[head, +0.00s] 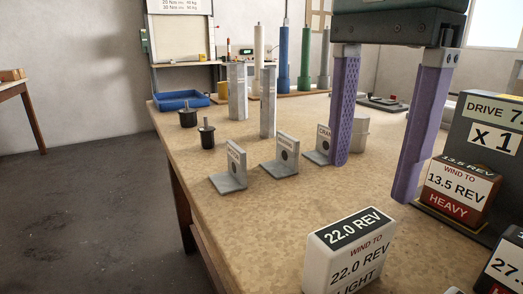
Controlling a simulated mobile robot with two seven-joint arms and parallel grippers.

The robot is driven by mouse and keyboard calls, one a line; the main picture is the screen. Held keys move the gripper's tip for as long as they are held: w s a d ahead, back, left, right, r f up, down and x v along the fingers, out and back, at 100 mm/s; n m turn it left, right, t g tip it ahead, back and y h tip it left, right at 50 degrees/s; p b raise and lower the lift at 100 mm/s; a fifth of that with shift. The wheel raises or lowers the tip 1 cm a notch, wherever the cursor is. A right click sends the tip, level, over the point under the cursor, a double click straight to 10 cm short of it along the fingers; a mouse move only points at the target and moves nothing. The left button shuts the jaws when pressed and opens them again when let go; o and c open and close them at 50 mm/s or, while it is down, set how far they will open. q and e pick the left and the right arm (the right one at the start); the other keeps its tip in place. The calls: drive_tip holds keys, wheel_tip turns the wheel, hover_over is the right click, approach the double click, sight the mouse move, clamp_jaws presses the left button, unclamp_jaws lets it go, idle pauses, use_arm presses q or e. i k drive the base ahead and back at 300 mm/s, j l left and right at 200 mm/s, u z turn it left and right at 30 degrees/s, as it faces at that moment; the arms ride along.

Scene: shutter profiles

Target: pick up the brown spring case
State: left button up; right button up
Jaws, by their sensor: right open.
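The spring case that looks brown (486,191) is at the right of the head view, labelled 13.5 REV and HEAVY. It sits on a low base in front of the grey drive box (470,107). My right gripper (372,182) hangs over the table with two long purple fingers wide apart. It is open with no case between its fingers. Its right finger is just left of the brown case in the picture; I cannot tell the gap in depth. My left gripper is not in view.
A white 22.0 REV LIGHT case (320,250) stands at the front. A dark case (505,262) is cut off at lower right. Upright grey brackets (284,158), dark knobbed cylinders (206,135) and grey posts (268,105) stand left. The table (250,215) is clear at front left.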

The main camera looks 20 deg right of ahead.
sight(466, 192)
drive_tip(key=z, duration=1.75)
